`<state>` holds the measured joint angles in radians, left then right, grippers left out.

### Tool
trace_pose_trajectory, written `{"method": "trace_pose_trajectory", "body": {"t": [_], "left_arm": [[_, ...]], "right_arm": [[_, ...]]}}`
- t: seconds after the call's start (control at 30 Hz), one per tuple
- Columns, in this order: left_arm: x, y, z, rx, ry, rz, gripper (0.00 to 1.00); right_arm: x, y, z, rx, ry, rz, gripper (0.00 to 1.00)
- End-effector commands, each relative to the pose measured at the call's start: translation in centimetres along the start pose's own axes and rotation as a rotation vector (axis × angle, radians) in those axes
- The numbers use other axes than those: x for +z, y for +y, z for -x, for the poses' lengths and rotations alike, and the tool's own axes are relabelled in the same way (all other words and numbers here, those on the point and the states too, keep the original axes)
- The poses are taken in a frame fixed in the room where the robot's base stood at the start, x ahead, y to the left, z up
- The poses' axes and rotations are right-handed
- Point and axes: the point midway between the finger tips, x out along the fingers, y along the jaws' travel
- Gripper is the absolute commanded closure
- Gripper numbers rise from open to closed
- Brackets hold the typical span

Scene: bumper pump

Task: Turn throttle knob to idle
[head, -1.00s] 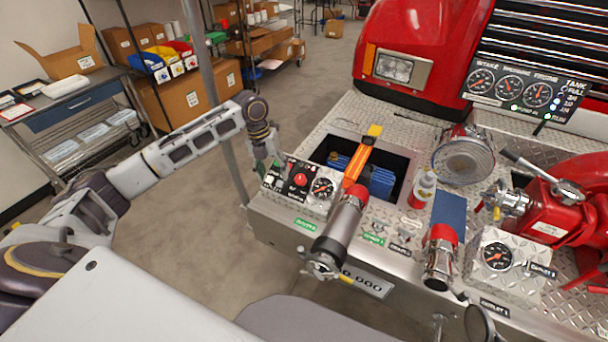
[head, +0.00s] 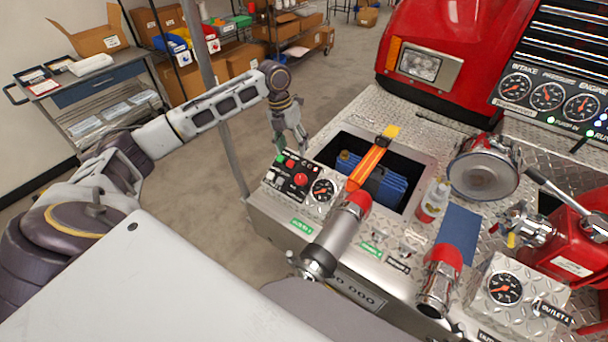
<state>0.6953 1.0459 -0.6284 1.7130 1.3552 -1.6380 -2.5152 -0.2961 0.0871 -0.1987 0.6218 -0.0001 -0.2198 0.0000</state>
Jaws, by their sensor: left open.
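The control panel (head: 273,183) is a small dark box at the left corner of the metal bumper deck. It carries a large red knob (head: 300,179), a smaller red button (head: 290,163), a green button (head: 280,158) and some switches. I cannot read which one is labelled throttle. My left gripper (head: 292,150) points down, open and empty, at the far edge of the panel. Its fingertips are close behind the red knob; whether they touch the panel I cannot tell. My right gripper is out of view.
A round gauge (head: 323,189) sits right of the panel. Behind it is an open well with a blue battery (head: 385,185) and an orange strap (head: 368,166). A red-and-silver nozzle (head: 338,237) stands in front. A grey pole (head: 228,135) rises left of the bumper.

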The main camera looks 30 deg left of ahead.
Motion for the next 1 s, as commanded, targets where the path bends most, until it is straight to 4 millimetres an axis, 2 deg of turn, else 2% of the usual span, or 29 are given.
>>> {"method": "trace_pose_trajectory", "body": {"t": [0.3, 0.47, 0.67, 1.0], "left_arm": [[0.0, 0.0, -0.1, 0.000, 0.001, 0.001, 0.41], [0.0, 0.0, -0.8, 0.000, 0.002, 0.001, 0.41], [-0.1, 0.0, -2.5, 0.000, 0.003, 0.001, 0.41], [-0.1, -0.1, -6.9, 0.000, 0.002, 0.001, 0.41]], "right_arm": [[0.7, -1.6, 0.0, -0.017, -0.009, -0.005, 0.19], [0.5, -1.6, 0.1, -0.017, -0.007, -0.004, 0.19], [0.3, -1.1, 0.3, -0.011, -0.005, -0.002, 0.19], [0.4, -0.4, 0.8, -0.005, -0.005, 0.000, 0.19]]}}
